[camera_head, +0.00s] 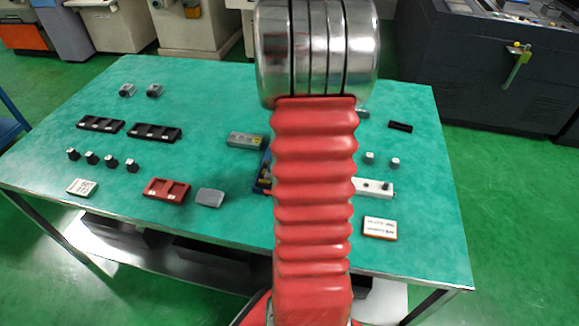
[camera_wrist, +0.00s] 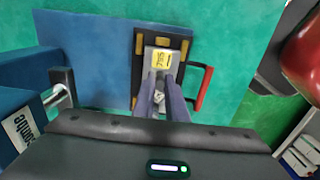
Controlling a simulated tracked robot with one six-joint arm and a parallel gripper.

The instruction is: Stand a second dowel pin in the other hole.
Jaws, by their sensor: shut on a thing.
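In the head view, a white block (camera_head: 374,188) lies right of my arm, with a dark spot or peg on its top; its holes are too small to make out. My gripper (camera_wrist: 160,88) shows in the wrist view, its two fingers close together around a small pale thing that I cannot identify for sure. The fingertips are over a dark holder (camera_wrist: 141,80) with yellow pads and a yellow-labelled block (camera_wrist: 162,60). No dowel pin can be clearly told apart. My arm hides the gripper in the head view.
A red handle (camera_wrist: 205,88) stands right of the holder. The green table (camera_head: 215,100) carries black trays (camera_head: 155,132), a red tray (camera_head: 167,190), a grey box (camera_head: 245,140) and an orange-edged box (camera_head: 380,228). Two small grey parts sit behind the white block. The table's back middle is clear.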

